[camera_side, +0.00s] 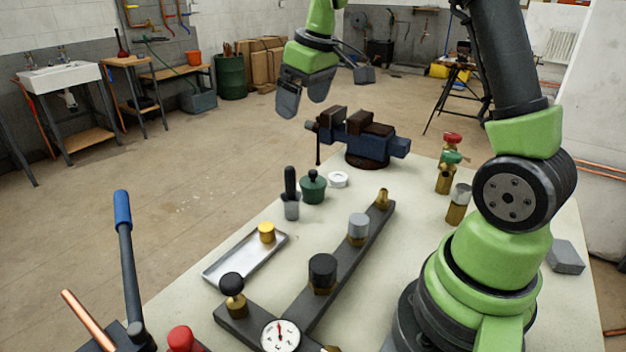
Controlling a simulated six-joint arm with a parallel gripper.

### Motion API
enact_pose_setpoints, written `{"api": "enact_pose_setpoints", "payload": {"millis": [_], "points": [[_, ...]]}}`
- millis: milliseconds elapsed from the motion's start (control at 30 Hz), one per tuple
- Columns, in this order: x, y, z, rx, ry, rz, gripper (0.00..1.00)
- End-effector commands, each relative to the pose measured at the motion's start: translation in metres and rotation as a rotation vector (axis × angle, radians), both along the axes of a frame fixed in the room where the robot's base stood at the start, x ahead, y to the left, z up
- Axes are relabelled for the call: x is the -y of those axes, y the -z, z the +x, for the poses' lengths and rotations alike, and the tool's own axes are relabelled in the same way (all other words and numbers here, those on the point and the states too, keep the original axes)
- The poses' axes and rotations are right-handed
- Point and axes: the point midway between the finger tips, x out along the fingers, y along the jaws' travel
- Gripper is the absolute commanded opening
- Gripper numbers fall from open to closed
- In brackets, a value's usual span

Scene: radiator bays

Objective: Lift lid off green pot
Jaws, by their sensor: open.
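The green pot (313,191) stands upright on the table, left of the middle. Its lid (313,178) is on it, dark green with a round black knob on top. My gripper (303,108) is open and empty. It hangs in the air well above the pot in the picture, clear of everything on the table.
A grey cup with a black-handled tool (291,200) stands close left of the pot, and a white ring (338,179) lies to its right. A blue vise (364,143) is behind. A dark bar with fittings (335,275) and a metal tray (222,267) are in front.

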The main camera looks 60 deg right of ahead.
Motion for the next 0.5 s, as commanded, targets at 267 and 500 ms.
{"api": "enact_pose_setpoints", "payload": {"millis": [267, 500], "points": [[0.065, 0.085, 0.025, -0.125, -0.125, -0.017, 0.92], [0.078, 0.116, 0.027, -0.150, -0.163, -0.018, 0.92]]}}
